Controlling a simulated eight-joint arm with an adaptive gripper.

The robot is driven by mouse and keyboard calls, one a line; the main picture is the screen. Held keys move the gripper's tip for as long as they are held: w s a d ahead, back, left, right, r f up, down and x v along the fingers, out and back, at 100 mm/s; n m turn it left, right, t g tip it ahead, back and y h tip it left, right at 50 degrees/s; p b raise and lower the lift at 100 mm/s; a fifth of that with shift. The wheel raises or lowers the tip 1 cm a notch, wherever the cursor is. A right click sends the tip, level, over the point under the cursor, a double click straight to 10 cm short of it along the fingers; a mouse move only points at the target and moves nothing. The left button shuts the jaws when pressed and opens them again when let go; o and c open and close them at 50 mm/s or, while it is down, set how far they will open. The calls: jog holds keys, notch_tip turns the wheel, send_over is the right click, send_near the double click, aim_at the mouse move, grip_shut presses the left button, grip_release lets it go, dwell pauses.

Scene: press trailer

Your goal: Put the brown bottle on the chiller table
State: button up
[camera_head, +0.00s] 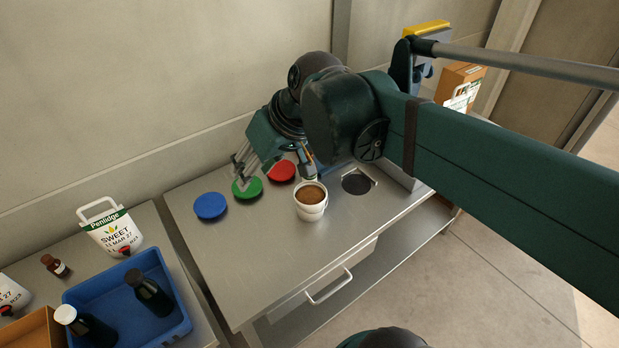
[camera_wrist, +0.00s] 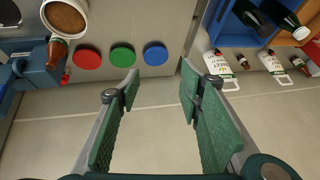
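A small dark bottle between jugs also shows in the wrist view (camera_wrist: 243,62). A brown bottle-shaped item (camera_head: 307,157) stands behind the white tub on the middle steel table (camera_head: 265,265); it also shows in the wrist view (camera_wrist: 57,48). My gripper (camera_wrist: 160,88) is open and empty, above the middle table's back edge, apart from both. Neither table carries a readable name, so I cannot tell which is the chiller table.
Blue (camera_head: 210,206), green (camera_head: 247,189) and red (camera_head: 281,171) discs lie along the middle table's back. A white tub (camera_head: 311,203) of brown contents stands in front. A blue tray (camera_head: 182,325) with dark bottles fills the left table's front. The middle table's front left is clear.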

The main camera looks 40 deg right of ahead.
jog(key=w+d+n+t+y+b, duration=0.35)
jog(key=w+d+y+b, duration=0.3)
jog(key=w+d, duration=0.65)
jog(key=s+d+r+n+t+y+b, duration=0.2)
jog(key=d+n+t+y+b, duration=0.25)
jog(key=d, duration=1.55)
notch_tip(320, 180, down, 24)
jog(key=g, duration=0.1)
jog(key=shift+a+h, duration=0.15)
jog(key=shift+h, duration=0.25)
jog(key=shift+r, duration=0.1)
jog(key=shift+b+x, duration=0.3)
jog(key=shift+x, duration=0.9)
jog(key=shift+a, duration=0.15)
